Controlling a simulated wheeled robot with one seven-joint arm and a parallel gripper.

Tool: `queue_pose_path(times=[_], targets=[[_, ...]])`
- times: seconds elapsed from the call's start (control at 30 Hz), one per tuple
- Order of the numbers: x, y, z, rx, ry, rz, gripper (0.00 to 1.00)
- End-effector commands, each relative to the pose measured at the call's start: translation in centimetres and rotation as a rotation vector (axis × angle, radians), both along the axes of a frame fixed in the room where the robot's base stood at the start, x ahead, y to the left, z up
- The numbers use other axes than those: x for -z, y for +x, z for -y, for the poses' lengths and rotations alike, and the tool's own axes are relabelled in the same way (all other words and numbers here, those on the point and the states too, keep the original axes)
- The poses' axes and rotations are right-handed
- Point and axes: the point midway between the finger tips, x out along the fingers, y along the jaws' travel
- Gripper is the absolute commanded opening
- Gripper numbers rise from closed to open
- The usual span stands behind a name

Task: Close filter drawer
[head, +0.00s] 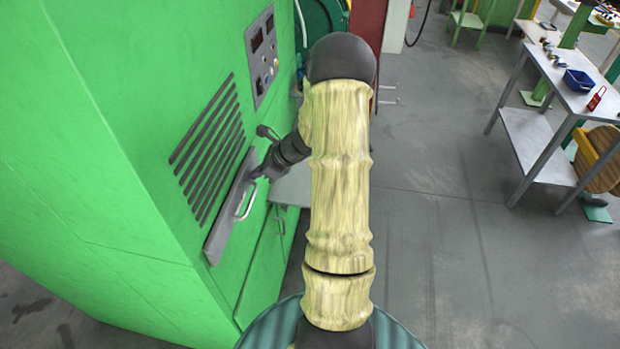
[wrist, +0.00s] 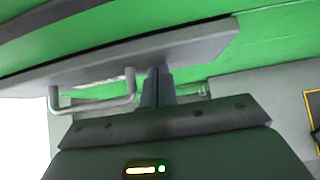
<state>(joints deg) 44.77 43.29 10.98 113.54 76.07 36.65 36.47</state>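The filter drawer's grey front (head: 222,232) sits in the green cabinet's side, below the slatted vent, with a pale U-shaped handle (head: 246,201). How far it stands out from the cabinet is hard to tell. In the wrist view the grey front (wrist: 190,45) crosses the top, and the handle (wrist: 130,88) is left of my fingers. My gripper (head: 258,175) is at the front's upper right part, beside the handle and not around it. In the wrist view my gripper's fingers (wrist: 156,84) are together and empty, with tips at the grey front; contact cannot be confirmed.
The green cabinet (head: 120,130) fills the left, with a control panel (head: 262,52) above and a lower door (head: 262,265). A grey ledge (head: 291,188) lies just behind my wrist. A workbench (head: 560,85) stands far right; the floor (head: 440,220) between is clear.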

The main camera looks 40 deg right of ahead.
Motion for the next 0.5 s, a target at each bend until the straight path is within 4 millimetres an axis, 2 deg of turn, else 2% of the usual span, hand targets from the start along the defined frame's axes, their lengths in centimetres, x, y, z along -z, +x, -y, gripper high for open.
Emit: queue_pose_path(times=[0.13, 0.33, 0.5], targets=[[-0.4, -0.2, 0.2, -0.008, 0.006, 0.011, 0.00], [-0.2, -2.1, 2.3, -0.006, 0.001, 0.005, 0.00], [-2.5, -4.0, 3.7, -0.009, -0.004, 0.008, 0.00]])
